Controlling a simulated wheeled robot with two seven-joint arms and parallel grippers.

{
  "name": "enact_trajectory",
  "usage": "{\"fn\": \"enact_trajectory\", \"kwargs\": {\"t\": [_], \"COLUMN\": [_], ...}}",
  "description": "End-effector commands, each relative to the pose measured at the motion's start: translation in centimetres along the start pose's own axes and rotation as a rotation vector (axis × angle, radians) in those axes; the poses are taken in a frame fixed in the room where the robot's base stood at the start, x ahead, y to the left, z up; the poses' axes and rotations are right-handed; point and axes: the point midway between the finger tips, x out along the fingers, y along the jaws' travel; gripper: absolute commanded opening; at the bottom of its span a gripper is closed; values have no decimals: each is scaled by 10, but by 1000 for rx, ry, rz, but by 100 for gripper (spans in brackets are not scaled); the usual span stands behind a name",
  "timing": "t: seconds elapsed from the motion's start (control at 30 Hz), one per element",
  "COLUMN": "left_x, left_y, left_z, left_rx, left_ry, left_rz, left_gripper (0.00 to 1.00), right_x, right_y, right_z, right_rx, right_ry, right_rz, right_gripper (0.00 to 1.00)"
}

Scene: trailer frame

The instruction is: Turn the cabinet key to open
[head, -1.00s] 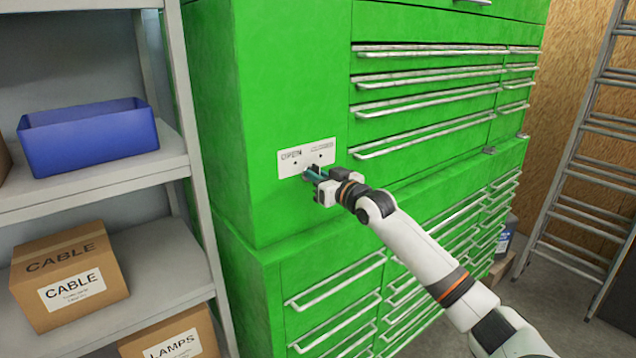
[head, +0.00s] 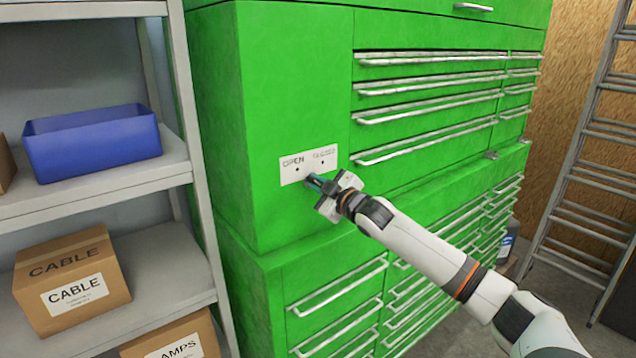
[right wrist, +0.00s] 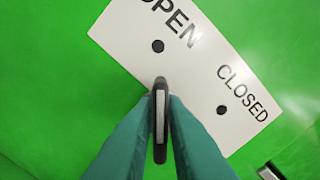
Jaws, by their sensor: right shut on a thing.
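The green cabinet (head: 270,90) carries a white plate (head: 308,164) marked OPEN at left and CLOSED at right, with a dark dot under each word. My right gripper (head: 313,180) is at the plate's lower edge, rolled at a tilt. In the right wrist view its teal fingers are shut on the flat grey key (right wrist: 161,122) from both sides. The plate (right wrist: 190,75) looks tilted there, and the key's upper end points at the OPEN dot. The fingers hide the key in the head view and cover part of the plate's lower edge in the wrist view. My left gripper is not in view.
Several drawers with silver handles (head: 425,140) fill the cabinet front to the right. A grey shelf (head: 150,175) with a blue bin (head: 95,145) and a cable box (head: 70,280) stands at left. A ladder (head: 580,170) leans at far right.

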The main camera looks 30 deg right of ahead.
Motion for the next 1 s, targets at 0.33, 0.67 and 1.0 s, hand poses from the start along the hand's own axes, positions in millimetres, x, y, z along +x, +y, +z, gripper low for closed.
{"fn": "enact_trajectory", "kwargs": {"t": [0.33,0.67,1.0], "left_x": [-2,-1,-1], "left_y": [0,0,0], "left_z": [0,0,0], "left_rx": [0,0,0], "left_ry": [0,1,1], "left_rz": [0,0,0], "left_gripper": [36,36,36], "right_x": [0,0,0], "right_y": [1,1,1], "right_z": [-1,-1,0], "right_rx": [-48,-47,-46], "right_ry": [1,1,0], "right_rz": [1,1,0], "right_gripper": [0,17,29]}}
